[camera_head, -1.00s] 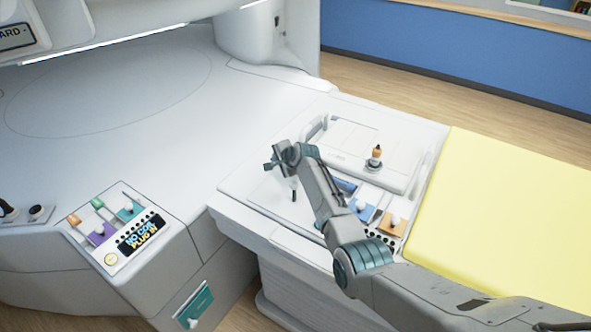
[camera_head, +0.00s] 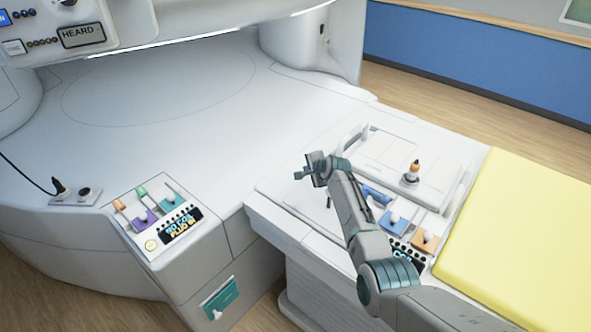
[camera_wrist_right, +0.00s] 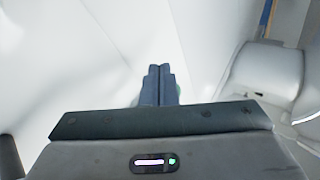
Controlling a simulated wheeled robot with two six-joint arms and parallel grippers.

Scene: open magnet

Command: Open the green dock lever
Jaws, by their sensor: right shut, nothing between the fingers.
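The left control panel (camera_head: 160,222) on the white machine base has small levers. A small green one (camera_head: 141,192) stands between an orange one (camera_head: 119,205) and a teal one (camera_head: 173,202). A larger teal flap with a pale knob (camera_head: 220,298) sits on the front face below. I cannot tell which green part is the dock lever. My right gripper (camera_head: 302,173) hangs over the white table's left part, right of that panel and apart from it. Its fingers are together and empty, as the right wrist view also shows (camera_wrist_right: 158,85). My left gripper is not in view.
The white table holds a raised plate (camera_head: 420,150) with an orange-tipped knob (camera_head: 414,170). Blue (camera_head: 394,222) and orange (camera_head: 426,240) levers lie beside my right arm. A yellow pad (camera_head: 520,230) is at right. The white surface behind the left panel is clear.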

